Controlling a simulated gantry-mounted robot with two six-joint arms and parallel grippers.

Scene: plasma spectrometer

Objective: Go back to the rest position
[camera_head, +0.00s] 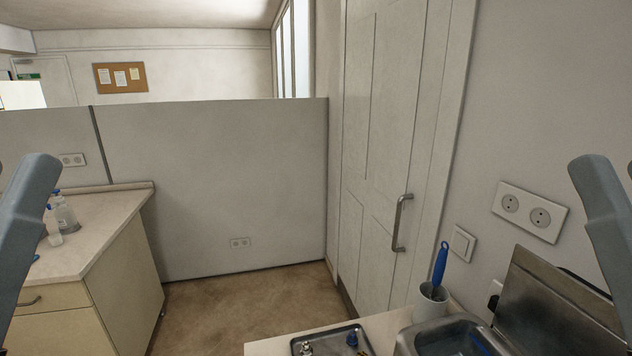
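Only upper links of my two arms show, one at the left edge and one at the right edge of the head view. Both arms run down and out of the picture. Neither gripper is in view, so I cannot see whether they hold anything. No plasma spectrometer can be made out in this view.
A counter (112,214) with clear bottles (64,214) stands at left. At lower right, a worktop (382,327) carries a metal tray (322,337), a sink (428,335) and a cup (430,302) with a blue-handled brush (440,264). A door (385,150) and partition (220,180) stand behind open floor (235,310).

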